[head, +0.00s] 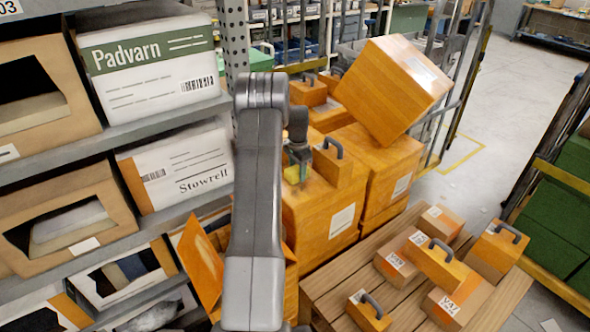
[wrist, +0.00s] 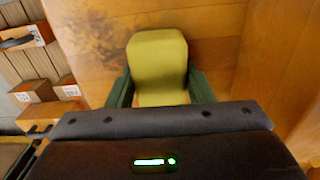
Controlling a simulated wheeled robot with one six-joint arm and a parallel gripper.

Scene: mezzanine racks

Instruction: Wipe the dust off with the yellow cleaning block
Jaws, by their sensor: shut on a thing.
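My gripper (head: 297,160) is over the top of a large orange-brown box (head: 312,220) in the middle of the head view. It is shut on the yellow cleaning block (wrist: 158,65). In the wrist view, its green fingers hold the block at both sides. The block also shows as a small yellow patch in the head view (head: 292,175). Dark, speckled dust (wrist: 98,35) lies on the wood-coloured surface, left of the block in the wrist view. A gap separates the block from the main smudge in the picture. I cannot tell whether the block touches the surface.
A handled block (head: 333,165) stands close right of my gripper. A tilted box (head: 393,88) rests on the stack behind. A slatted wooden pallet (head: 325,283) with several handled blocks is at front right. Shelves with cartons (head: 178,165) line the left. Open floor (head: 500,95) lies at back right.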

